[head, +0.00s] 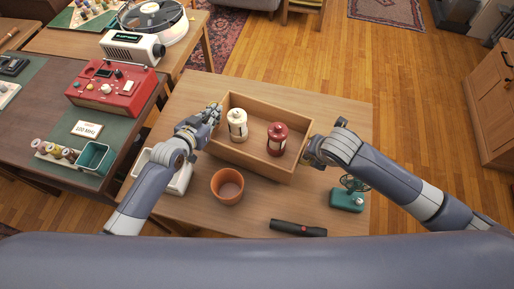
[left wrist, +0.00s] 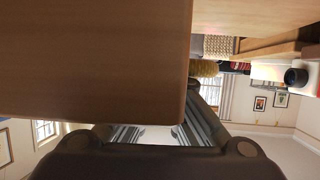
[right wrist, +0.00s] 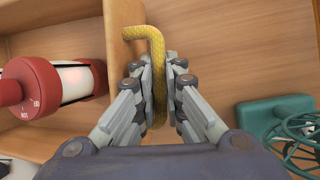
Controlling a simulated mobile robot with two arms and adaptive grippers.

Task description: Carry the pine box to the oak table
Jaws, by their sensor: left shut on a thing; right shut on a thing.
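The pine box (head: 247,157) is an open, light wooden tray over a light wood table (head: 343,112). A cream lantern (head: 237,125) and a red lantern (head: 277,139) stand in it. My left gripper (head: 215,113) is at the box's left end, shut on its handle; its grip is mostly hidden. My right gripper (head: 312,152) is at the right end. In the right wrist view its fingers close on a yellow rope handle (right wrist: 157,50). I cannot tell whether the box touches the table.
A terracotta pot (head: 227,187), a black flashlight (head: 298,228), a small green fan (head: 347,198) and a white container (head: 176,180) are near the box. A dark-topped desk with a red device (head: 115,91) stands at left. Wood floor is open at right.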

